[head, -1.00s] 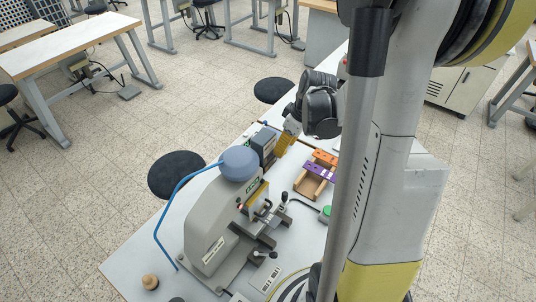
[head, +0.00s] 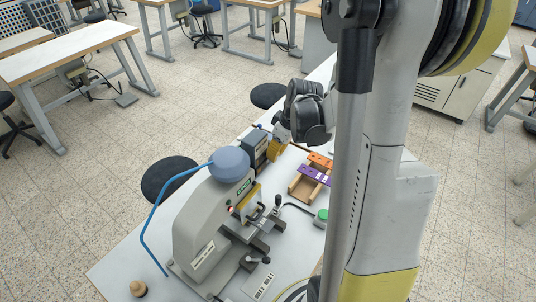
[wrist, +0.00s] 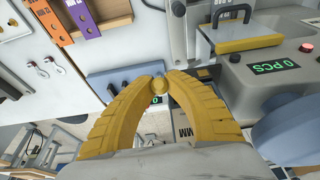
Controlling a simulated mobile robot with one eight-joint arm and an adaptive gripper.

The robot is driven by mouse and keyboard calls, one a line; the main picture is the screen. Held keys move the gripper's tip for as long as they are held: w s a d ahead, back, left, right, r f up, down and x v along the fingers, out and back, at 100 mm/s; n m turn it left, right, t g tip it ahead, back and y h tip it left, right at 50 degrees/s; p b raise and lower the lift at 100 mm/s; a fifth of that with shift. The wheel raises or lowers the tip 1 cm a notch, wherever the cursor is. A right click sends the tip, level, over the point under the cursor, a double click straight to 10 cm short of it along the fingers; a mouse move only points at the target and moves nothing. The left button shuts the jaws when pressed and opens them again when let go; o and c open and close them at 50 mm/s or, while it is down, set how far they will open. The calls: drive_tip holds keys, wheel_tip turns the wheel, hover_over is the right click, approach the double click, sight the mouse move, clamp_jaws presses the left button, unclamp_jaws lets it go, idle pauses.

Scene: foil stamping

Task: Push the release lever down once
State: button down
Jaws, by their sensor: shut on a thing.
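My gripper (head: 275,150) has yellow fingers and is beside a dark grey box unit (head: 255,146) behind the press. The grey foil stamping press (head: 208,222), with a blue-grey domed top (head: 229,163), stands nearer. A black-knobbed lever (head: 277,200) is at its side.
A wooden rack (head: 305,186) with orange and purple pieces lies right of the press. A green button (head: 321,215) sits near my arm. A wooden knob-like object (head: 138,288) is at the front left. Stools stand beyond the table's left edge.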

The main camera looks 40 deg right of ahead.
drive_tip(key=shift+s+d+f+b, duration=0.1)
drive_tip(key=shift+s+f+b, duration=0.1)
drive_tip(key=shift+f+b, duration=0.65)
drive_tip(key=shift+s+f+b, duration=0.15)
drive_tip(key=shift+f+b, duration=0.6)
drive_tip(key=shift+b, duration=0.15)
drive_tip(key=shift+s+d+f+b, duration=0.1)
drive_tip(key=shift+s+f+b, duration=0.1)
drive_tip(key=shift+f+b, duration=0.65)
